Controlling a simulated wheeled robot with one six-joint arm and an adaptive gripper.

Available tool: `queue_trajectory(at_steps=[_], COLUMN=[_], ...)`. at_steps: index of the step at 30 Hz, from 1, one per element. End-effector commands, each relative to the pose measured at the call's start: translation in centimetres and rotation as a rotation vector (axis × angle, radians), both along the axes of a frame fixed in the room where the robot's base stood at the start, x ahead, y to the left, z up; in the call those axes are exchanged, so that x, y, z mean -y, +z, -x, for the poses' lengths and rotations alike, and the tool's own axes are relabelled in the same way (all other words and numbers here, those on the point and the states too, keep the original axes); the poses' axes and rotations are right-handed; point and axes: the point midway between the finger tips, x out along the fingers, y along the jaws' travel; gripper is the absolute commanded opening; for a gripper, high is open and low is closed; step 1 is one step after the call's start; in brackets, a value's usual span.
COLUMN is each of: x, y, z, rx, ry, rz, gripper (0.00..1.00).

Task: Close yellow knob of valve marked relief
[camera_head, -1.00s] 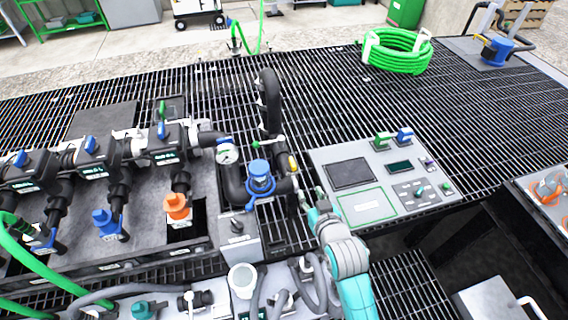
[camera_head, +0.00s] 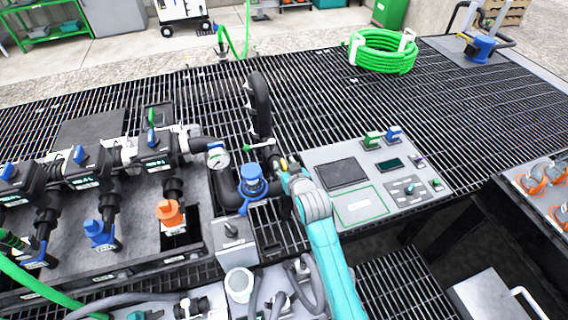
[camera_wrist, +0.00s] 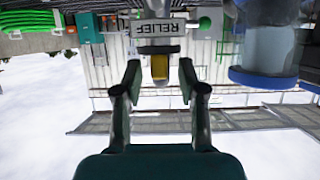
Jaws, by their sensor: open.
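The yellow knob (camera_wrist: 159,67) sits between the tips of my open gripper (camera_wrist: 160,78) in the wrist view, with a gap on each side. The wrist view is upside down. A white label reading RELIEF (camera_wrist: 158,28) is on the valve body beside the knob. In the head view the yellow knob (camera_head: 284,164) is a small spot on the dark pipework, partly hidden by my gripper (camera_head: 289,172). I cannot tell in the head view whether they touch.
A blue-capped valve (camera_head: 252,183) stands just left of my gripper, and it looms large in the wrist view (camera_wrist: 265,50). A grey control panel (camera_head: 330,160) lies to the right.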

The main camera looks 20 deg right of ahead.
Motion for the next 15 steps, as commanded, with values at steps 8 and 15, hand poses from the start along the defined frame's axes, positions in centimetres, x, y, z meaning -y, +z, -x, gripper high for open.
queue_trajectory(at_steps=[8,15], x=[0.00,0.00], y=[-0.57,-0.57], z=[-1.39,-1.39], rx=[0.000,0.001], ry=[0.000,0.000], rz=[0.000,0.000], gripper=[0.41,0.36])
